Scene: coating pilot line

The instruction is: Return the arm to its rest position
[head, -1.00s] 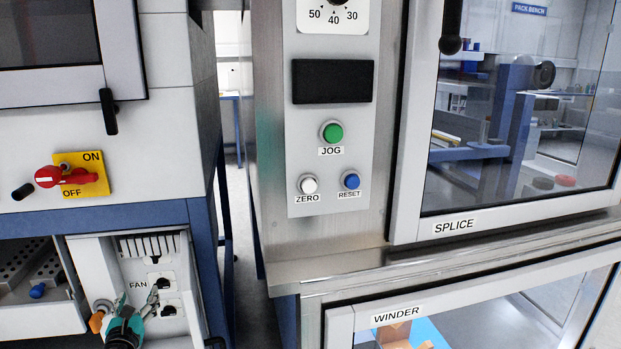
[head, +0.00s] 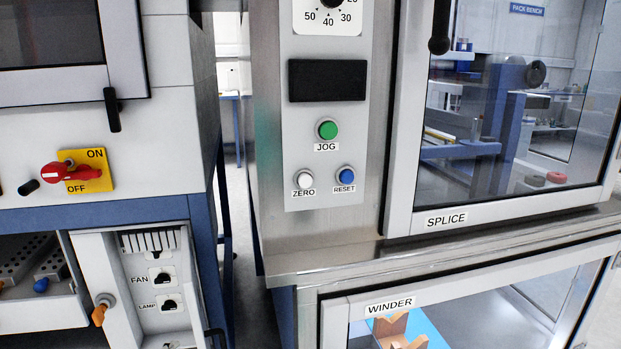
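Neither of my grippers shows in the head view now. The open panel with the sockets labelled FAN (head: 160,278) and LAMP (head: 168,305) is unobstructed at the lower left. An orange-handled knob or latch (head: 100,312) sits at its left side. No arm of mine is visible in front of it, and where my arms are is out of view.
A red rotary switch (head: 65,172) on a yellow ON/OFF plate is on the left cabinet. A steel control panel (head: 325,170) with JOG, ZERO and RESET buttons stands in the middle. The SPLICE window (head: 515,110) and WINDER door (head: 375,310) are at right. A narrow gap separates the cabinets.

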